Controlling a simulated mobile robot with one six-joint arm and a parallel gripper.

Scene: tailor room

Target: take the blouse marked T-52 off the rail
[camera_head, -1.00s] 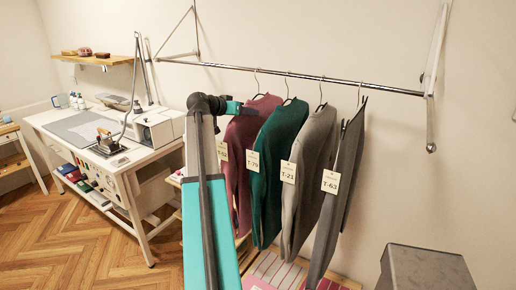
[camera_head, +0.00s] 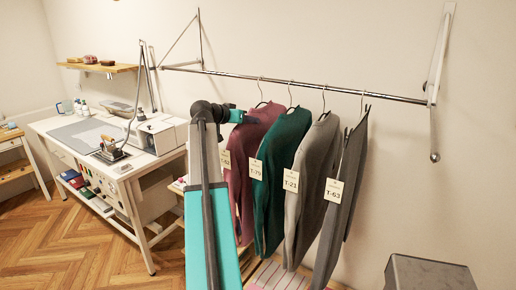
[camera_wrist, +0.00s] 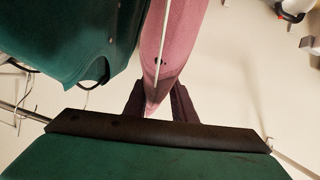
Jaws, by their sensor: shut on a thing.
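The mauve-pink blouse (camera_head: 240,180) hangs leftmost on the rail (camera_head: 300,82), with its hanger hook still over the bar. Its tag (camera_head: 226,161) is partly covered by my arm; it seems to read T-52. My gripper (camera_head: 252,119) is at the upper part of this blouse. In the wrist view my gripper's dark fingers (camera_wrist: 157,101) are shut on the pink blouse (camera_wrist: 165,45), with its cloth between them. The exact grip spot is hidden in the head view.
A green blouse T-79 (camera_head: 278,160) hangs close on the right, then grey T-21 (camera_head: 312,170) and darker grey T-63 (camera_head: 346,190). A grey box (camera_head: 430,272) stands at the lower right. A sewing table (camera_head: 90,130) is at the left.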

